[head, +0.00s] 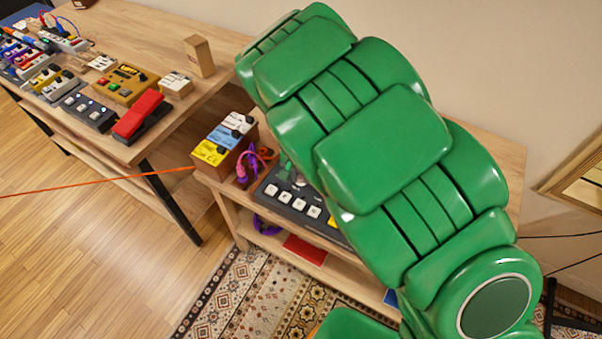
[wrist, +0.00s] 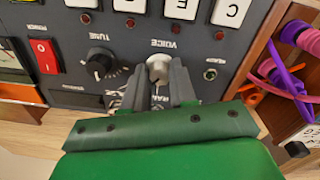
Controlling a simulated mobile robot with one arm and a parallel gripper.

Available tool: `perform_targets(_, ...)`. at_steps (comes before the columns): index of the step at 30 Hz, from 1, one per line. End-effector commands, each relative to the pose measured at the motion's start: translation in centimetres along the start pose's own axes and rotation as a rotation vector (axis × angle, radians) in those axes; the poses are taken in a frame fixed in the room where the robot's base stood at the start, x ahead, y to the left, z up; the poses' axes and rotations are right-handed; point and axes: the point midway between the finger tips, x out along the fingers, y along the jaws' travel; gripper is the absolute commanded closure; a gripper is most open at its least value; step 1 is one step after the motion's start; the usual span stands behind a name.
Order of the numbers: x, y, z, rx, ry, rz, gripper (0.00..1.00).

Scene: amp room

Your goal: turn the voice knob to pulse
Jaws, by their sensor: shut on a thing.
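The voice knob (wrist: 158,66) is pale with a light cap and sits on a dark grey panel under an upside-down VOICE label in the wrist view. My gripper (wrist: 160,77) reaches it from below in that view, with one dark finger on each side, shut on the knob. Its setting labels are partly covered by the fingers, and I cannot read a pulse mark or tell which setting the knob points to. In the head view the panel belongs to a dark keypad box (head: 302,205) on the wooden bench, largely hidden by my green arm.
A black TUNE knob (wrist: 100,63) and a red power switch (wrist: 45,57) lie left of the voice knob. Purple and orange cables (wrist: 285,68) lie right. In the head view, yellow, blue and white pedals (head: 222,140) stand left of the box.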

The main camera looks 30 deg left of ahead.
Motion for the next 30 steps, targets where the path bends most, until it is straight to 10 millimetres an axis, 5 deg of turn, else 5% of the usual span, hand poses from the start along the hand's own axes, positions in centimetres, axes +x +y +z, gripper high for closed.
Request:
perform_targets(25, 0.04, -0.01, 0.04, 0.15, -0.007, 0.001, 1.0)
perform_targets(26, 0.04, -0.01, 0.04, 0.15, -0.006, 0.001, 0.71)
perform_targets(30, 0.03, -0.02, 0.02, 0.15, -0.006, 0.0, 0.5)
